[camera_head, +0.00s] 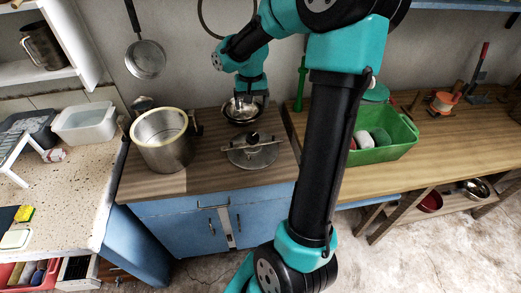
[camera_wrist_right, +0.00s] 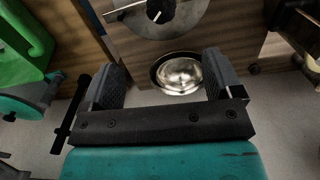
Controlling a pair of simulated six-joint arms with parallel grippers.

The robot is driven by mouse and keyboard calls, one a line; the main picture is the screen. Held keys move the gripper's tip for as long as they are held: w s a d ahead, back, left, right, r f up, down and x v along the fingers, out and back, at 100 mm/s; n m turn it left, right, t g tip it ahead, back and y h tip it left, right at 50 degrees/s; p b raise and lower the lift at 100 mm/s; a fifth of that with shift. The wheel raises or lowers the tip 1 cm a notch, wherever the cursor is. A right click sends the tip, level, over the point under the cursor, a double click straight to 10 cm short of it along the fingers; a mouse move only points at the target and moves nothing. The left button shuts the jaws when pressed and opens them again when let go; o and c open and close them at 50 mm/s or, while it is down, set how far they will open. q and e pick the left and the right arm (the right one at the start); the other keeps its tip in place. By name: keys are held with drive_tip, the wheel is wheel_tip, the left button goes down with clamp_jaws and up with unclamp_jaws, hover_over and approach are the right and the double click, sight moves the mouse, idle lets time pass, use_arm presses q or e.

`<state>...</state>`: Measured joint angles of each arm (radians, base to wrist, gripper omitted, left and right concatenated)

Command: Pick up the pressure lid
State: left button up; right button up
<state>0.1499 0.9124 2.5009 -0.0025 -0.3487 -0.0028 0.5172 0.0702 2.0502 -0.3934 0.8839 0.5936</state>
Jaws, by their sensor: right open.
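The pressure lid (camera_head: 256,156) is a round grey metal disc with a crossbar and a black knob. It lies on the wooden top of the blue cabinet, right of the open steel pot. The wrist view shows part of it at the top edge (camera_wrist_right: 188,22), cut off by the frame. My right gripper (camera_head: 249,97) is behind the lid, above a small metal bowl (camera_head: 241,109). Its two fingers (camera_wrist_right: 165,78) are apart, with the bowl (camera_wrist_right: 180,75) visible between them and nothing gripped. My left gripper is not in view.
The steel pot (camera_head: 163,148) stands left of the lid. A green basin (camera_head: 388,148) with items in it sits on the bench at right. A pan (camera_head: 146,60) hangs on the wall. The wood in front of the lid is bare.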

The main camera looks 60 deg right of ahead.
drive_tip(key=shift+s+d+r, duration=0.15)
approach(252, 136)
drive_tip(key=f, duration=0.5)
drive_tip(key=shift+s+f, duration=0.1)
drive_tip(key=shift+s, duration=0.25)
drive_tip(key=shift+f, duration=0.35)
drive_tip(key=shift+w+f, duration=0.15)
drive_tip(key=shift+f, duration=1.15)
drive_tip(key=shift+w+f, duration=0.15)
drive_tip(key=shift+f, duration=1.15)
